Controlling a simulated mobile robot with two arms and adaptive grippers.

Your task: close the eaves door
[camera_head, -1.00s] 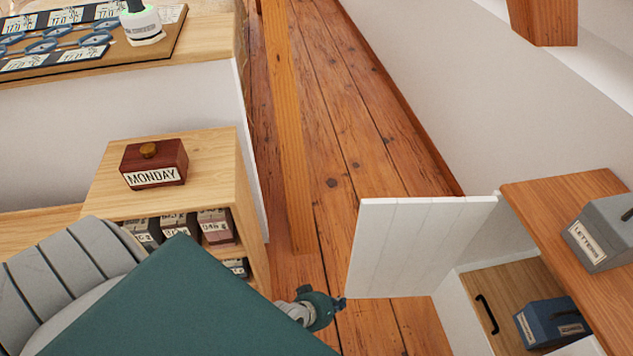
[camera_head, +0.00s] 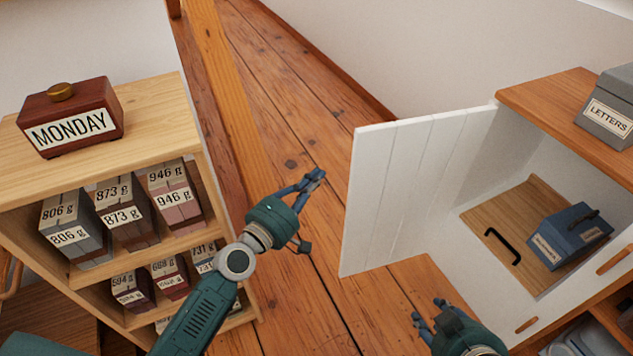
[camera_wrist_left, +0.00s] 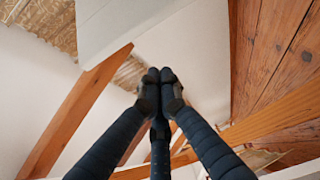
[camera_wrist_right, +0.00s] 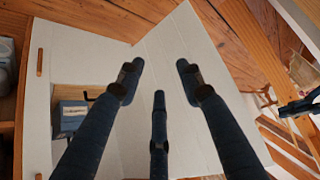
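The eaves door (camera_head: 395,200) is a white plank panel. It stands open, swung out from the white low cupboard in the head view. It also shows in the right wrist view (camera_wrist_right: 162,65), beyond the fingers. My left gripper (camera_head: 316,177) is left of the door, over the floor and apart from it. Its fingertips meet with nothing between them in the left wrist view (camera_wrist_left: 160,76). My right gripper (camera_head: 428,312) is low in front of the door's lower edge. Its fingers are spread and empty in the right wrist view (camera_wrist_right: 159,72).
A blue box (camera_head: 571,236) and a black handle (camera_head: 502,247) show in the cupboard opening. A grey LETTERS box (camera_head: 608,110) stands on its wooden top (camera_head: 545,95). At left is a shelf unit (camera_head: 165,95) with a MONDAY box (camera_head: 70,115). Plank floor lies between.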

